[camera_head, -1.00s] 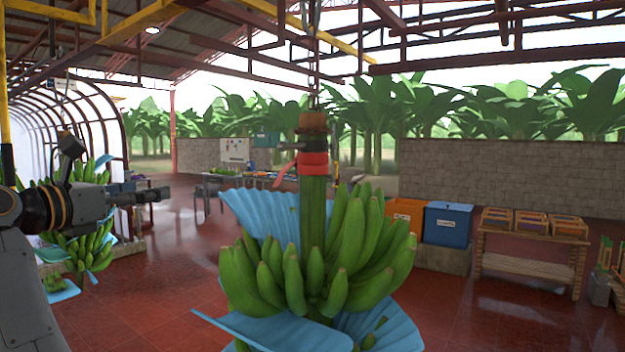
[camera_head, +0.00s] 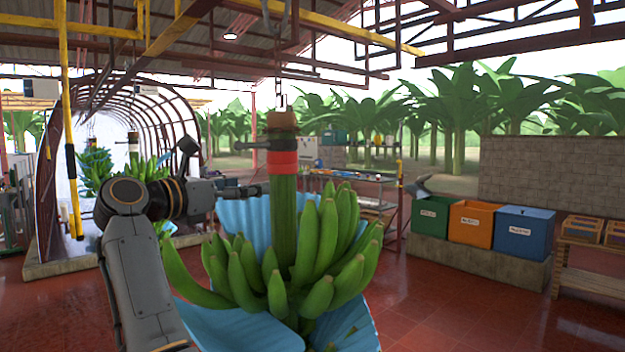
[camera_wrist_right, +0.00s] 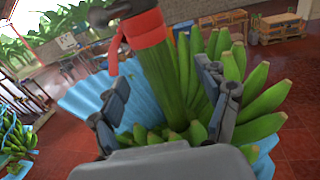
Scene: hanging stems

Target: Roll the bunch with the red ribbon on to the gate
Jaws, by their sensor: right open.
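The bunch with the red ribbon (camera_head: 284,163) hangs upright from a chain, with green bananas (camera_head: 290,265) over blue sheeting (camera_head: 235,325). A dark handle juts left from its stem, at the ribbon. My right gripper (camera_head: 262,190) comes from the left, just below the ribbon, its tips close to the stem. In the right wrist view its fingers (camera_wrist_right: 168,95) are apart, with the stem (camera_wrist_right: 168,80) beyond them; I cannot tell whether they touch it. No gate is clearly identifiable; a yellow post with a dark grip (camera_head: 70,165) hangs at the left. My left gripper is not seen.
An arched tunnel frame (camera_head: 165,105) with other hanging bunches stands at the left. Green, orange (camera_head: 471,223) and blue bins (camera_head: 523,233) sit on a ledge at the right. A yellow overhead beam (camera_head: 320,25) crosses above. The red floor at the right front is clear.

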